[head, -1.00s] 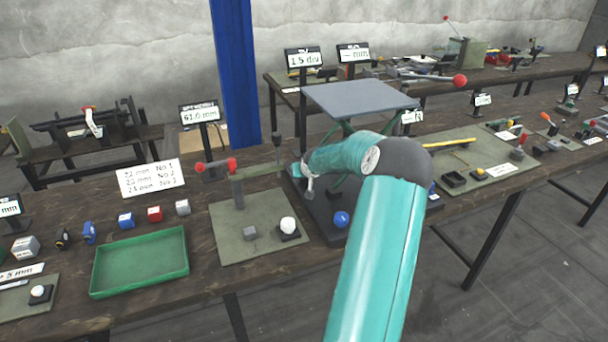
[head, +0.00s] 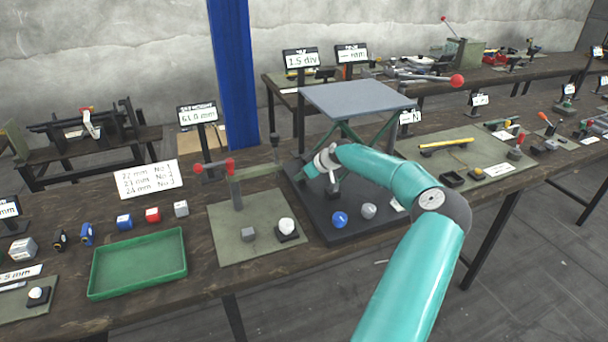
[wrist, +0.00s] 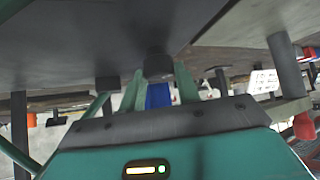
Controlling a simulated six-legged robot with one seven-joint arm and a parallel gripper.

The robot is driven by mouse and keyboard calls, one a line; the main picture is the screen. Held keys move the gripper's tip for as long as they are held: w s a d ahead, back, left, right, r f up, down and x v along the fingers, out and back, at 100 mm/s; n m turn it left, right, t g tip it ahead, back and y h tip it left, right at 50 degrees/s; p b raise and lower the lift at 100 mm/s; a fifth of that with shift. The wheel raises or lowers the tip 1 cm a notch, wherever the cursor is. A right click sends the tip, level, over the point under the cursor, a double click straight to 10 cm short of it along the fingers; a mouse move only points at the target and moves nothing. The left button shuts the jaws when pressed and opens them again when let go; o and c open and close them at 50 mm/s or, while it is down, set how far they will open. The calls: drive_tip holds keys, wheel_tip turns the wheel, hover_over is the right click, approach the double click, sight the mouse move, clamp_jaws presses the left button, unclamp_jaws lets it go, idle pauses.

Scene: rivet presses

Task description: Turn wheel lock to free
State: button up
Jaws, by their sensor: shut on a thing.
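The lift table has a grey top (head: 358,98), green crossed legs and a dark base plate (head: 335,226). My gripper (head: 307,170) is low at the left side of this table, under its top. In the wrist view, my two green fingers (wrist: 160,92) stand either side of a short dark knob (wrist: 158,66), which sits against a dark flat surface. They appear shut on it. A second dark knob (wrist: 107,84) is just to the left, apart from the fingers. My arm hides the held part in the head view. I cannot tell for certain which part is the wheel lock.
A blue ball (head: 340,219) and a grey knob (head: 368,211) sit on the front of the base plate. A red-handled press (head: 232,170) stands close on the left, on a green mat. A green tray (head: 138,264) is further left. A blue post (head: 234,75) rises behind.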

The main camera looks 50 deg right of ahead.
drive_tip(key=shift+n+y, duration=0.3)
drive_tip(key=shift+n, duration=0.1)
drive_tip(key=o, duration=1)
drive_tip(key=shift+s, duration=0.1)
drive_tip(key=v, duration=0.7)
drive_tip(key=shift+s+r, duration=0.1)
drive_tip(key=shift+r, duration=0.05)
